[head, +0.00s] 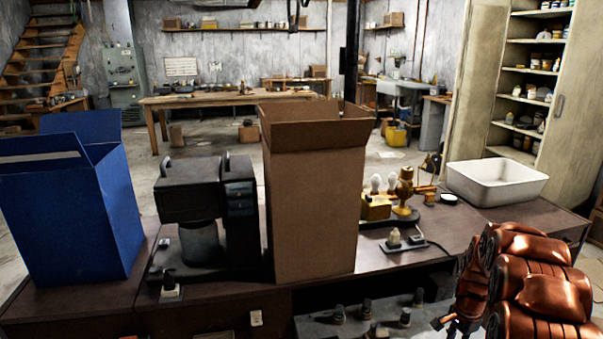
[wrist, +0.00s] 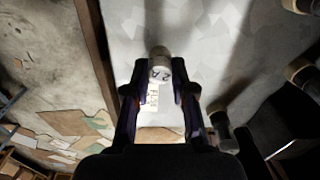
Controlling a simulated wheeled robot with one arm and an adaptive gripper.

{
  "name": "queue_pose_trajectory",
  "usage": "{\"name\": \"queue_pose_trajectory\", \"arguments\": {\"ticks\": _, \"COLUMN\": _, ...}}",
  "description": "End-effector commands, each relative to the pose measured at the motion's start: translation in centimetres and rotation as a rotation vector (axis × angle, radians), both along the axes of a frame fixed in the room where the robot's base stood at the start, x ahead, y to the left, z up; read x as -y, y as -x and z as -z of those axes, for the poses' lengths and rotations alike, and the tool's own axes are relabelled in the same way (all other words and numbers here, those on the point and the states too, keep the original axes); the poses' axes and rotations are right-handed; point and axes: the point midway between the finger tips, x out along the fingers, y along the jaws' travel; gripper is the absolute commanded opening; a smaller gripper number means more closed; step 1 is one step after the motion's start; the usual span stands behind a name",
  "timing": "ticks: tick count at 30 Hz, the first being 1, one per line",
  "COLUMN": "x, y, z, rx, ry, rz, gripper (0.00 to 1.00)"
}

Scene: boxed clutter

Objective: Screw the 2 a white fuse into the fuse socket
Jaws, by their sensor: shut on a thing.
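My gripper (wrist: 159,93) is shut on a white fuse (wrist: 159,70) in the wrist view. The fuse has a pale rounded end and a label that seems to read "2A" and "FUSE". In the head view my gripper (head: 447,322) is at the lower right, in front of the bench and beside its lower shelf; the held fuse is too small to make out there. Several small dark-bodied fuses stand on the lower shelf, one of them (head: 405,317) near my gripper. I cannot tell for sure which fitting is the fuse socket.
On the bench (head: 210,292) stand a blue box (head: 70,215), a dark machine (head: 208,215), a tall cardboard box (head: 315,200), a yellow bulb device (head: 376,208), a black strip with plugs (head: 403,247) and a white basin (head: 497,182). The bench front edge overhangs the grey shelf (head: 318,326).

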Motion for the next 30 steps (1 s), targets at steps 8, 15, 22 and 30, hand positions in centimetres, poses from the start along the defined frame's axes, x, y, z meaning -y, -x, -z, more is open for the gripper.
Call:
{"name": "queue_pose_trajectory", "arguments": {"ticks": 8, "x": 0.0, "y": 0.0, "z": 0.1, "rx": -0.001, "ry": -0.002, "rz": 0.248, "gripper": 0.32}}
{"name": "queue_pose_trajectory", "arguments": {"ticks": 15, "x": 0.0, "y": 0.0, "z": 0.0, "rx": -0.001, "ry": -0.001, "rz": 0.245, "gripper": 0.54}}
{"name": "queue_pose_trajectory", "arguments": {"ticks": 22, "x": 0.0, "y": 0.0, "z": 0.0, "rx": -0.001, "ry": -0.001, "rz": 0.244, "gripper": 0.54}}
{"name": "queue_pose_trajectory", "arguments": {"ticks": 30, "x": 0.0, "y": 0.0, "z": -1.2, "rx": 0.001, "ry": 0.0, "rz": 0.243, "gripper": 0.54}}
